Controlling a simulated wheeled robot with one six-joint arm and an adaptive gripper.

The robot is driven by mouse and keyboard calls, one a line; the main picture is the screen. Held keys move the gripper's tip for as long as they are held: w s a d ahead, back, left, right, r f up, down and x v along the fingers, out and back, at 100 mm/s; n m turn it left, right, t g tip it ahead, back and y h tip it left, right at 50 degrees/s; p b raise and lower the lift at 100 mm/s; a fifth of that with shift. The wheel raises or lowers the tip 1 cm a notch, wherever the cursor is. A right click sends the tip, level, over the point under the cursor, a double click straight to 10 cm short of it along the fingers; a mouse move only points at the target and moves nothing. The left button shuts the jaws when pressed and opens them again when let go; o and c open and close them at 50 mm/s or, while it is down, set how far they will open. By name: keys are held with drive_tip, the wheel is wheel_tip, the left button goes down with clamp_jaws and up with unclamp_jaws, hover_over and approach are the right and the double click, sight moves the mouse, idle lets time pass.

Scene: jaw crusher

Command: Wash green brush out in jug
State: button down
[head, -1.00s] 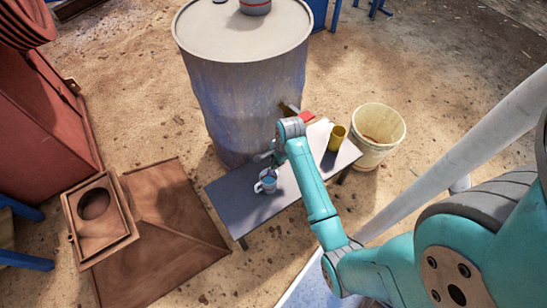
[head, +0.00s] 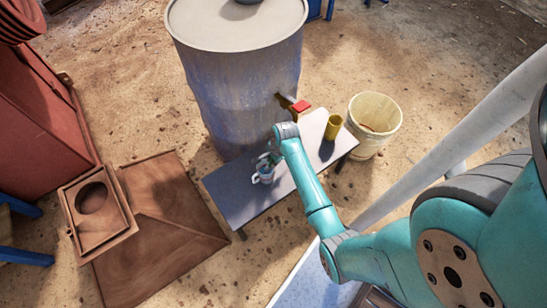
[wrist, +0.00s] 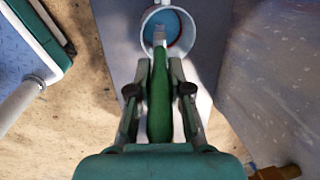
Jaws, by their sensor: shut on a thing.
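My gripper (wrist: 160,95) is shut on the green brush (wrist: 159,105), which shows in the wrist view as a green handle between the fingers. The brush's pale far end reaches over the near rim of the jug, and its tip seems to be at the blue liquid; how deep it is I cannot tell. The white jug (wrist: 146,36) holds blue liquid. In the head view the jug (head: 263,177) stands on the grey bench (head: 240,204), and my gripper (head: 268,160) is right at it, partly hidden by my wrist.
A yellow cup (head: 333,128) stands at the bench's right end. A cream bucket (head: 372,120) is on the ground beyond it. A large drum (head: 240,90) with a red-handled tap (head: 300,106) rises behind the bench. A rusty metal plate (head: 160,240) lies at left.

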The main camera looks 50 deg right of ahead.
drive_tip(key=shift+w+a+f, duration=0.1)
drive_tip(key=shift+w+f, duration=0.1)
drive_tip(key=shift+f, duration=0.7)
drive_tip(key=shift+w+f, duration=0.15)
drive_tip(key=shift+f, duration=0.75)
drive_tip(key=shift+w+a+f, duration=0.1)
drive_tip(key=shift+w+f, duration=0.1)
drive_tip(key=shift+f, duration=0.7)
